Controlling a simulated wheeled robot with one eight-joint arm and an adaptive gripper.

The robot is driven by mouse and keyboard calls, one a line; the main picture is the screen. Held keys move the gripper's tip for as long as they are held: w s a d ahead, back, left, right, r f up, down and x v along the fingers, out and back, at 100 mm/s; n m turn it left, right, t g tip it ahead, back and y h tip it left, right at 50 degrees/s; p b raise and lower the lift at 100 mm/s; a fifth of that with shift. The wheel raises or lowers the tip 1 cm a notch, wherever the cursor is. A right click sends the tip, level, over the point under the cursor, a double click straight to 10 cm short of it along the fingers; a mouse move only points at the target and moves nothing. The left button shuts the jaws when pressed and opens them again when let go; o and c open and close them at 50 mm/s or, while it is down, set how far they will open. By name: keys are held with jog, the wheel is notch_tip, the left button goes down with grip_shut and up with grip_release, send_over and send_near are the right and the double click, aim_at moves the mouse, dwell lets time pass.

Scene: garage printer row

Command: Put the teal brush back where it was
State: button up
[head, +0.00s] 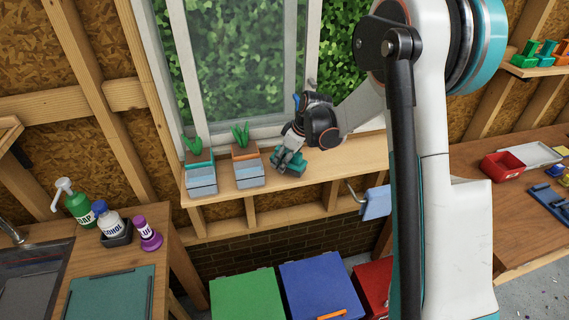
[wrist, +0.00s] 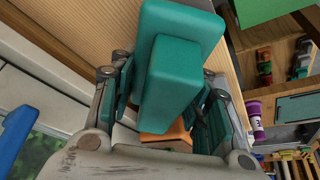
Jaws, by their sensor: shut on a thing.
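The teal brush (head: 291,163) is at the windowsill (head: 330,160), to the right of the two planters. My gripper (head: 284,157) is shut on it. In the wrist view the teal brush (wrist: 178,62) fills the space between my two fingers as a blocky teal shape. I cannot tell whether the brush touches the sill or hangs just above it. An orange piece (wrist: 168,138) shows behind the brush in the wrist view; I cannot tell what it belongs to.
A planter with an orange band (head: 247,167) stands just left of my gripper, and a teal-banded planter (head: 200,172) beyond it. The sill to the right is clear. Below are a green box (head: 246,298), a blue box (head: 322,290) and a red box (head: 373,285).

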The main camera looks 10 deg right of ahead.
jog(key=shift+w+f, duration=0.1)
jog(key=shift+f, duration=0.85)
jog(key=shift+r, duration=0.1)
jog(key=o, duration=0.5)
jog(key=shift+f, duration=0.2)
jog(key=o, duration=0.4)
jog(key=shift+o, duration=0.2)
